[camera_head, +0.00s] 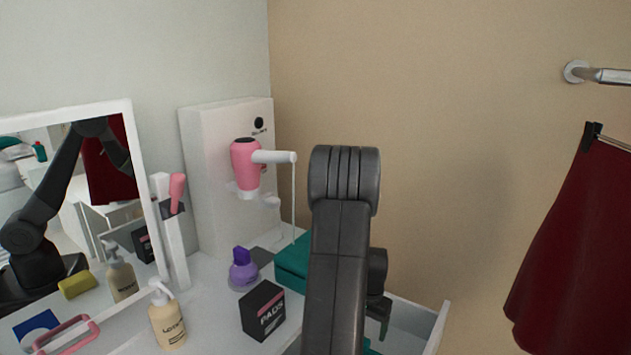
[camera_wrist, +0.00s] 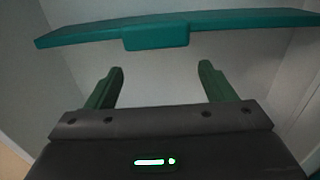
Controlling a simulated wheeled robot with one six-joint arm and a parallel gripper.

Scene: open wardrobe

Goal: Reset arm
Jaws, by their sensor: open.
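My gripper (camera_wrist: 160,72) is open and empty, its two dark green fingers apart in the wrist view. In the head view my gripper (camera_head: 378,318) is partly hidden behind my dark arm and points down over an open white drawer (camera_head: 437,328). The wrist view shows a teal edge with a tab (camera_wrist: 156,37) beyond the fingertips, apart from them. Pale walls surround it.
A teal box (camera_head: 292,263), a black PADS box (camera_head: 263,310), a purple bottle (camera_head: 243,272) and a lotion bottle (camera_head: 168,318) stand left of my arm. A pink hair dryer (camera_head: 246,163) hangs behind. A mirror (camera_head: 136,125) is left, a dark red skirt (camera_head: 575,260) right.

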